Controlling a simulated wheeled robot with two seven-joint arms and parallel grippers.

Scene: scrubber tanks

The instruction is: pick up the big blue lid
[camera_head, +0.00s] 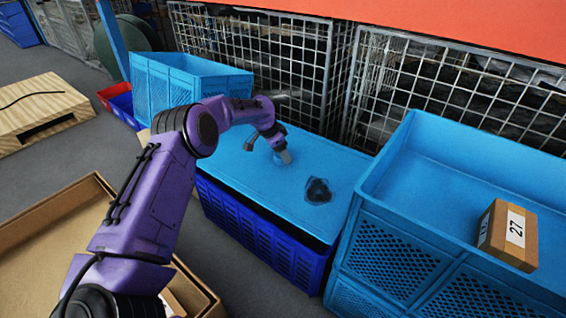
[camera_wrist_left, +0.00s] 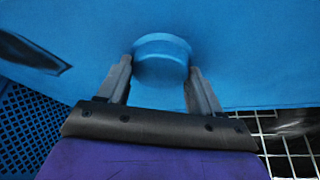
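The big blue lid (camera_head: 230,165) lies flat on top of a dark blue crate (camera_head: 260,230). A round light-blue knob (camera_wrist_left: 160,60) stands up from it. My left gripper (camera_head: 268,150) is low over the lid, at the knob. In the left wrist view my left gripper (camera_wrist_left: 162,78) is open, with one grey finger on each side of the knob. Narrow gaps seem to show beside the knob, and contact is not clear. In the head view the knob is partly hidden by the gripper. My right gripper is not in view.
A large light-blue bin (camera_head: 400,240) with a cardboard box (camera_head: 508,236) stands close on the right. Another blue bin (camera_head: 190,80) and a wire cage (camera_head: 255,50) stand behind. An open carton (camera_head: 60,215) is at left.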

